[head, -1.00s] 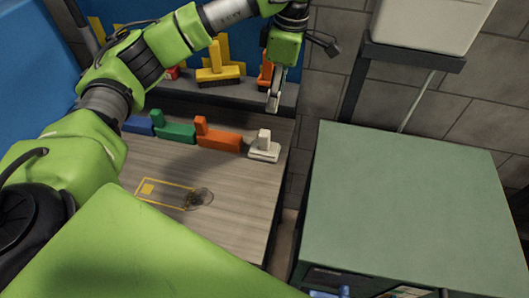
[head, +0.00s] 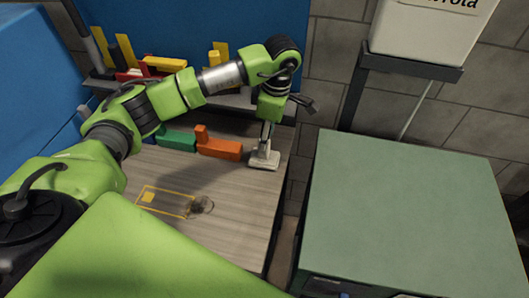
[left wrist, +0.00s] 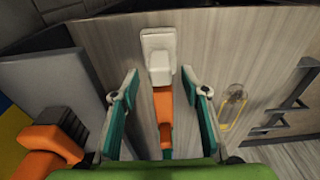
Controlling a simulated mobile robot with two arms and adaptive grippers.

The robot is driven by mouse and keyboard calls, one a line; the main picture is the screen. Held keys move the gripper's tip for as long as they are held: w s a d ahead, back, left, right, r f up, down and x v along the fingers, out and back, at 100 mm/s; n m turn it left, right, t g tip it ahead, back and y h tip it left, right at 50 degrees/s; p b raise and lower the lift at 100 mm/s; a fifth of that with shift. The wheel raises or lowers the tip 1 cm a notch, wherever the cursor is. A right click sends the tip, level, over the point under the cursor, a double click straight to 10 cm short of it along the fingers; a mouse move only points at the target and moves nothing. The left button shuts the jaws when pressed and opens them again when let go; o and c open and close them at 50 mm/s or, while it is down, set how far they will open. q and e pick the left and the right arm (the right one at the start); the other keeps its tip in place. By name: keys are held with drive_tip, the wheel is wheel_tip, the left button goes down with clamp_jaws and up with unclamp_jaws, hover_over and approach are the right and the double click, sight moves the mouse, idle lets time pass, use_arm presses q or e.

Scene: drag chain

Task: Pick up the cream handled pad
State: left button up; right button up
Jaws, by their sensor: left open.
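The cream handled pad (head: 263,162) stands upright on the right side of the wooden table, beside the orange handled block. My left gripper (head: 266,142) points down directly over it, its fingers overlapping the handle in the head view. In the left wrist view the pad (left wrist: 157,40) shows its flat base and raised handle (left wrist: 160,66). The open teal fingers of my left gripper (left wrist: 160,76) are spread on either side of the handle's line, with a gap on both sides. Exact fingertip height against the handle is hard to tell. My right gripper is out of view.
An orange handled block (head: 219,149) and a green one (head: 177,139) stand left of the pad. A shelf (head: 240,102) with brushes and blocks runs behind. A yellow outlined rectangle (head: 166,201) marks the tabletop. A green cabinet (head: 405,215) stands right, across a gap.

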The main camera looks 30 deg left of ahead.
use_arm(q)
drive_tip(key=shift+s+a+f, duration=0.1)
drive_tip(key=shift+a+f, duration=0.05)
drive_tip(key=shift+f, duration=0.55)
drive_tip(key=shift+a+f, duration=0.15)
drive_tip(key=shift+f, duration=0.5)
clamp_jaws()
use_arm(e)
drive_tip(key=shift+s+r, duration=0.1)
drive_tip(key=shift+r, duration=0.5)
use_arm(q)
drive_tip(key=shift+r, duration=0.15)
